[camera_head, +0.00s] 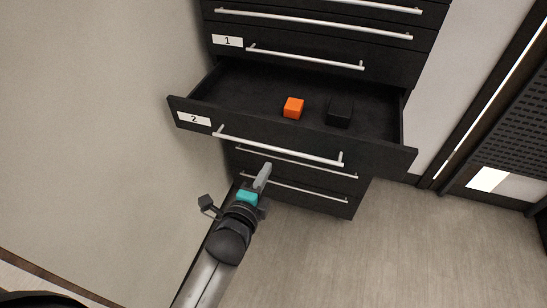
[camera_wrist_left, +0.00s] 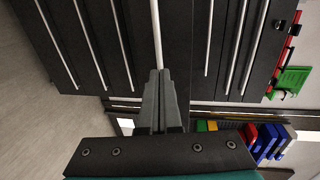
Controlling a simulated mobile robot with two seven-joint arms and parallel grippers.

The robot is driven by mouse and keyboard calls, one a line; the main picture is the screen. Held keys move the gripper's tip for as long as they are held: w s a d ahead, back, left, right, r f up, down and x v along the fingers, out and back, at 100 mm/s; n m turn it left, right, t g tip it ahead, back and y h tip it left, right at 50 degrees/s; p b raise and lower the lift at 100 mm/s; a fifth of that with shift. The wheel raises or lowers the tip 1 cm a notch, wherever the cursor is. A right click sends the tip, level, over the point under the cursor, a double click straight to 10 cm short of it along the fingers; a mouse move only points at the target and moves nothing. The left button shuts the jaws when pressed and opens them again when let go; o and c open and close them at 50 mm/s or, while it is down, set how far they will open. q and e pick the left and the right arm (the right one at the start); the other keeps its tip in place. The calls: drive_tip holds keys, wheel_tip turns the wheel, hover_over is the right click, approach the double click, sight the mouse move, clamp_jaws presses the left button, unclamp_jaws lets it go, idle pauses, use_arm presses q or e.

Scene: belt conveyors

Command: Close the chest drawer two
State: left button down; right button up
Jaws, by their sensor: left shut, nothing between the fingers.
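Drawer two (camera_head: 290,139) is a black drawer of the chest, pulled out, with a white label "2" and a long silver handle (camera_head: 278,146) on its front. Inside it lie an orange cube (camera_head: 293,108) and a black cube (camera_head: 339,112), apart from each other. My left gripper (camera_head: 263,177) is shut and empty, just below and in front of the drawer's front in the head view. In the left wrist view the closed fingers (camera_wrist_left: 159,100) point at dark drawer fronts with silver handles. I cannot tell whether they touch. My right gripper is in neither view.
Drawer one (camera_head: 290,57) above is shut, and lower drawers (camera_head: 295,184) lie beneath. A bare wall (camera_head: 90,120) is at the left. The floor (camera_head: 400,250) at the right is clear. The left wrist view shows blue bins (camera_wrist_left: 265,142) and a green object (camera_wrist_left: 291,80) at the right.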

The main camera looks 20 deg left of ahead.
sight(277, 150)
use_arm(q)
drive_tip(key=w, duration=0.3)
drive_tip(key=w+f+b, duration=0.1)
drive_tip(key=w, duration=0.2)
drive_tip(key=shift+w+d+f, duration=0.1)
drive_tip(key=shift+f, duration=0.05)
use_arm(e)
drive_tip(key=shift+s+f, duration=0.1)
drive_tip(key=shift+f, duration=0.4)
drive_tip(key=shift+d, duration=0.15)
use_arm(q)
drive_tip(key=shift+w, duration=0.1)
